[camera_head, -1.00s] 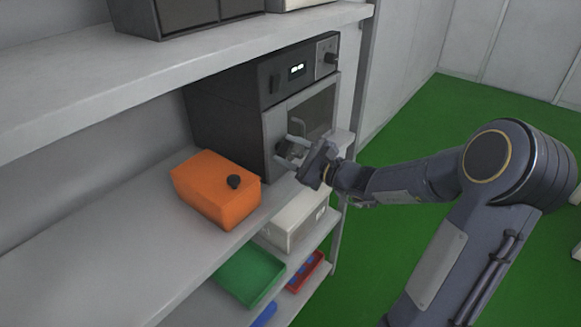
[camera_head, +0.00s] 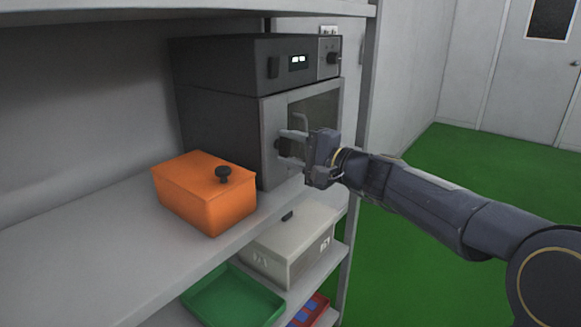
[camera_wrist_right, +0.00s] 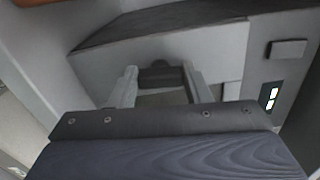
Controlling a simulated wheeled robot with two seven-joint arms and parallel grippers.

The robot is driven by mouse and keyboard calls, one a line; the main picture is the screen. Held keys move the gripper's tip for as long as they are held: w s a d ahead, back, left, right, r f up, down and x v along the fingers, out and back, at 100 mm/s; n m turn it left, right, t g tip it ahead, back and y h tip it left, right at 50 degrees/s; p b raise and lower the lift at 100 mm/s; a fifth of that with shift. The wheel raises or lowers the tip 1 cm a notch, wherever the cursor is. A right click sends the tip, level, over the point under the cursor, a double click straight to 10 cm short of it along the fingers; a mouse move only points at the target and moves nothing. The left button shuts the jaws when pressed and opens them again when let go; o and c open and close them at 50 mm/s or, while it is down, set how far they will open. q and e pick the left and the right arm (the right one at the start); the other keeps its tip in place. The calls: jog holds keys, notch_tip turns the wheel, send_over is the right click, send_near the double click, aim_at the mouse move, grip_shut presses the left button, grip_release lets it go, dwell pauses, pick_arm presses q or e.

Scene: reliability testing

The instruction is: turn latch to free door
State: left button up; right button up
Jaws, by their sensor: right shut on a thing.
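The dark chamber (camera_head: 222,123) stands on the middle shelf with its grey door (camera_head: 271,123) facing right and apparently closed. The dark latch (camera_head: 283,148) is on the door front, partly hidden by my fingers. My right gripper (camera_head: 288,148) reaches in from the right, its light fingers above and below the latch. In the right wrist view the dark latch (camera_wrist_right: 161,74) lies between the two fingertips (camera_wrist_right: 162,82), and the gripper is shut on it. How far the latch is turned is hard to tell. My left gripper is out of view.
An orange box (camera_head: 200,195) with a black knob stands left of the chamber on the shelf (camera_head: 95,260). Green floor (camera_head: 480,180) is open at right.

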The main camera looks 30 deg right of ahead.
jog(key=shift+n+b, duration=0.6)
jog(key=shift+b, duration=0.15)
jog(key=o, duration=1)
jog(key=v, duration=0.7)
jog(key=shift+s+d, duration=0.15)
jog(key=shift+s, duration=0.2)
